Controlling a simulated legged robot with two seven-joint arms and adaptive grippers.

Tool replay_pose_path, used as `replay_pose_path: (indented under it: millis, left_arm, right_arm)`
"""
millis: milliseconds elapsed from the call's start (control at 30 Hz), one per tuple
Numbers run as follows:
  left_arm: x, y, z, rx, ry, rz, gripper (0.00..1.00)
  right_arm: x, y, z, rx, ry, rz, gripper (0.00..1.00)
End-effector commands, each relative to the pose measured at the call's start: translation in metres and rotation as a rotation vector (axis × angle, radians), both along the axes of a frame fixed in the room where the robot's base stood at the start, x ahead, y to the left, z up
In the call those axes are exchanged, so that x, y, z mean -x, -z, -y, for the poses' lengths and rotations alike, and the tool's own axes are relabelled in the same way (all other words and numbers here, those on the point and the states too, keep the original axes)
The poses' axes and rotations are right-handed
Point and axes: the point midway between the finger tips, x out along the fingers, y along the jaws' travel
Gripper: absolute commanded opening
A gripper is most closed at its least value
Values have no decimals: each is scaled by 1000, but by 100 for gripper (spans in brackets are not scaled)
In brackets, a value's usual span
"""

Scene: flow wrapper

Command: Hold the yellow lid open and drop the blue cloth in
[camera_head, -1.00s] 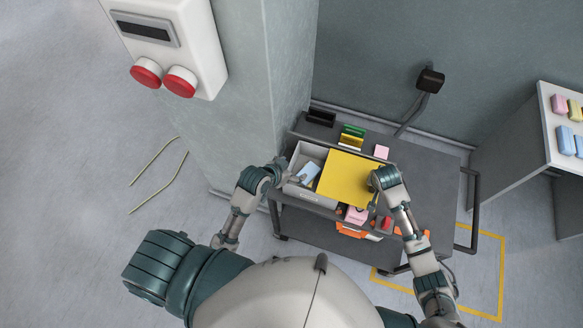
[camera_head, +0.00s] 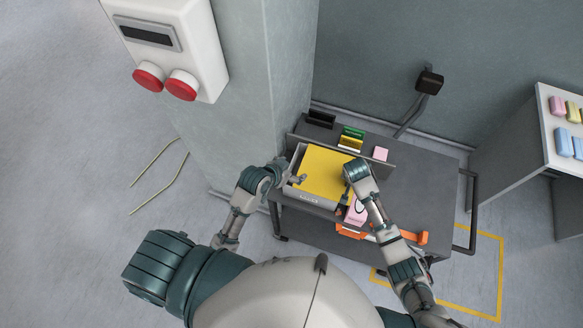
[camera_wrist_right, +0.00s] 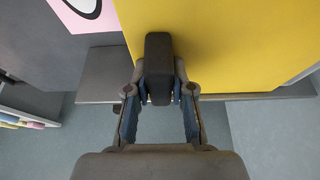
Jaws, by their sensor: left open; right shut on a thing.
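The yellow lid (camera_head: 322,172) lies across the grey bin (camera_head: 316,198) on the cart and covers nearly all of its opening. It also fills the upper part of the right wrist view (camera_wrist_right: 230,45). My right gripper (camera_wrist_right: 158,85) is shut on the lid's dark handle (camera_wrist_right: 158,55); in the head view that hand is at the lid's right edge. My left gripper (camera_head: 298,180) is open at the bin's left end, beside the lid's left edge. The blue cloth is not visible now; the lid covers the place in the bin where it showed before.
The dark cart (camera_head: 425,180) has clear top to the right. A pink box (camera_head: 356,212) is in front. A grey pillar (camera_head: 235,100) rises at left.

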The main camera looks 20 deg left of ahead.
Motion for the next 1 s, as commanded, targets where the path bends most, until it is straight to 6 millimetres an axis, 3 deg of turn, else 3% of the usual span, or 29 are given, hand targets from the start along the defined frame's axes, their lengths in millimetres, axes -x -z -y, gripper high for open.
replay_pose_path:
  millis: [33,400,700,733,833,1000]
  left_arm:
    - [0,0,0,0,0,0,86]
    - [0,1,0,0,0,0,86]
    - [0,1,0,0,0,0,86]
    - [0,1,0,0,0,0,86]
    - [0,1,0,0,0,0,86]
    - [0,1,0,0,0,0,86]
  right_arm:
    - [5,7,-3,7,0,-17,0]
    - [5,7,-33,6,0,-17,0]
    - [5,7,-36,7,1,-17,0]
    - [5,7,-36,7,1,-17,25]
    - [5,7,-36,7,1,-16,50]
    - [4,6,-36,5,0,-14,52]
